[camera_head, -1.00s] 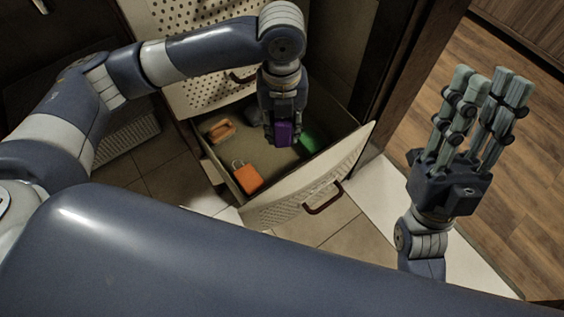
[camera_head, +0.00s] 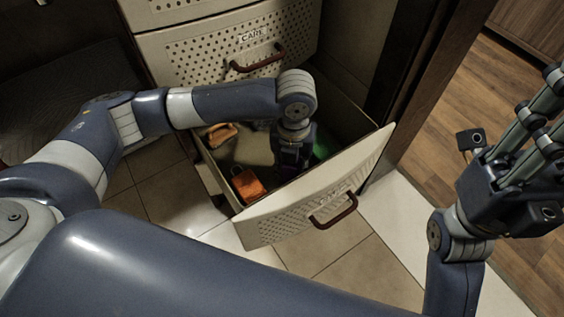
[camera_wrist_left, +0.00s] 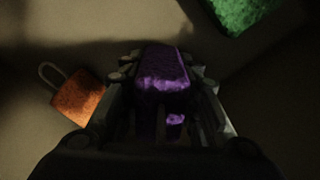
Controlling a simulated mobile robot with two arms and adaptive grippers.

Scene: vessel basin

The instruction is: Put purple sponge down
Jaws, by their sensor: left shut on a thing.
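The purple sponge (camera_wrist_left: 163,75) is between the fingers of my left gripper (camera_wrist_left: 163,88) in the left wrist view. My left gripper (camera_head: 291,165) is shut on it and reaches down inside the open drawer (camera_head: 268,223) in the head view. There the sponge is mostly hidden by the gripper. The wrist view shows the drawer floor close below, but I cannot tell whether the sponge touches it. My right gripper (camera_head: 520,125) is at the right edge, outside the drawer, with its fingers pointing up and partly cut off.
In the drawer lie an orange sponge-like block (camera_head: 247,185) with a loop, another orange item (camera_head: 221,135) at the back left, and a green item (camera_head: 323,147) on the right. A perforated closed drawer (camera_head: 200,55) with a red-brown handle is above. Wooden floor lies to the right.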

